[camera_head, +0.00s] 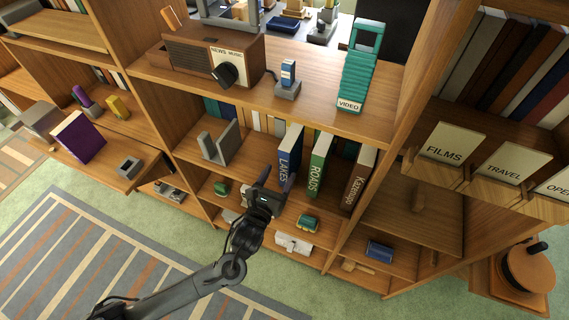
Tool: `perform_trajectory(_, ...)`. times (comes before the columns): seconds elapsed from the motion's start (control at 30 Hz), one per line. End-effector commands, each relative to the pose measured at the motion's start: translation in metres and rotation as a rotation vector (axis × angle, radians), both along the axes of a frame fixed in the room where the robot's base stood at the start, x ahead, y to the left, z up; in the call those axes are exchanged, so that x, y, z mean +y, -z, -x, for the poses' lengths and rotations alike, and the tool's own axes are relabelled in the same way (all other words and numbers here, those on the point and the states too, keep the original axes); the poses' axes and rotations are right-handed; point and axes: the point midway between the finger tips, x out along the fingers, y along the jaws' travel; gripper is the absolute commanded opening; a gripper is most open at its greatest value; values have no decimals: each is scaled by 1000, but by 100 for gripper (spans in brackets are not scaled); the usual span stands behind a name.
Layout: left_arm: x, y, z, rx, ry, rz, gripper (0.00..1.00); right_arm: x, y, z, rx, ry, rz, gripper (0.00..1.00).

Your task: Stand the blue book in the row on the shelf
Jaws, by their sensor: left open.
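The blue book (290,152), lettered LAKES, stands upright in the row on the middle shelf, spine outward. To its right, with gaps between, are a green book (320,163) lettered ROADS and a brown book (359,180). A grey bookend (219,142) stands to the left, apart from the blue book. My left gripper (276,182) is open in front of the shelf, at the lower end of the blue book's spine. Its fingers point up towards the shelf, and I see nothing held between them. Whether a finger touches the book I cannot tell. My right gripper is not in view.
Above, a board holds a radio (207,57), a small blue-and-grey item (288,80) and a teal VIDEO stack (359,68). Below are small toys, including a green car (307,223). Open floor lies in front.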

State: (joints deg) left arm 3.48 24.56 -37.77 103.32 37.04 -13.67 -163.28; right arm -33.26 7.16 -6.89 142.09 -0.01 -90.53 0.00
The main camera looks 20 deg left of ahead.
Motion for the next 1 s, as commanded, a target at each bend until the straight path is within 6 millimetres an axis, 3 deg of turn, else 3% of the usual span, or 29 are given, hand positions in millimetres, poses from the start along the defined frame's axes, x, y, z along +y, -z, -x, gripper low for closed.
perform_trajectory(0.13, 0, 1, 21, 1, 1, -1, 68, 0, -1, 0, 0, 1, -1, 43)
perform_trajectory(0.37, 0, 1, 36, 5, 0, 10, 68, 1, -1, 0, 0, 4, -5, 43)
perform_trajectory(0.53, -3, 8, 43, 69, -6, 165, 68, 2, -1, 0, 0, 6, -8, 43)
perform_trajectory(0.77, -13, 34, 72, 313, -99, 760, 68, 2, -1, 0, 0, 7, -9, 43)
perform_trajectory(1.0, -15, 60, 130, 567, -452, 1516, 68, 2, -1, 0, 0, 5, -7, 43)
